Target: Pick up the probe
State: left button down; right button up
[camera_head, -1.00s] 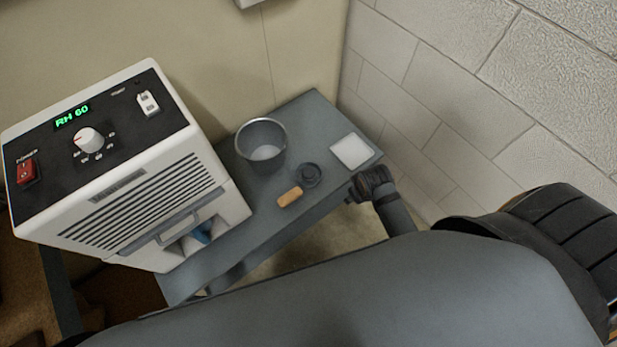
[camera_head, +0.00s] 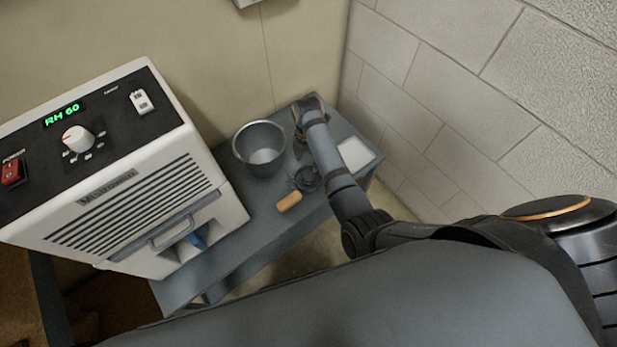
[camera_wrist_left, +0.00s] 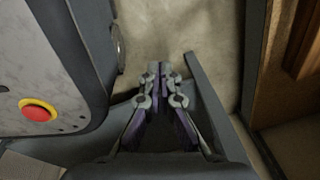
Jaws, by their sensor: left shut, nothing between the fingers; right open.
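A small tan cylinder (camera_head: 289,202) lies on the grey table next to a dark round piece (camera_head: 307,179); one of them may be the probe, but I cannot tell which. My right arm reaches over the table, to the right of the dark piece. My right gripper (camera_head: 302,122) is at the far end of the table, beyond these two and right of the metal bucket; it is open, its fingers mostly hidden by the wrist. My left gripper (camera_wrist_left: 158,78) shows only in the left wrist view, shut and empty, pointing toward the floor.
A metal bucket (camera_head: 259,139) stands on the grey table (camera_head: 235,247). A white square pad (camera_head: 356,153) lies right of my right forearm. A white machine (camera_head: 130,190) reading RH 60 stands at the left. A block wall (camera_head: 450,105) closes the right side.

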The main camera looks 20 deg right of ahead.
jog(key=shift+f, duration=0.25)
jog(key=b, duration=0.2)
send_over(308, 176)
jog(key=f, duration=0.4)
jog(key=shift+w+f, duration=0.15)
jog(key=shift+w, duration=0.05)
notch_tip(308, 176, down, 6)
jog(key=shift+s+r+b, duration=0.1)
jog(key=shift+s+b, duration=0.05)
jog(key=shift+b, duration=0.7)
pick_arm(q)
jog(key=w, duration=0.6)
jog(key=shift+f, duration=0.35)
pick_arm(e)
jog(key=shift+c, duration=0.4)
jog(key=shift+r, duration=0.15)
jog(key=c, duration=0.9)
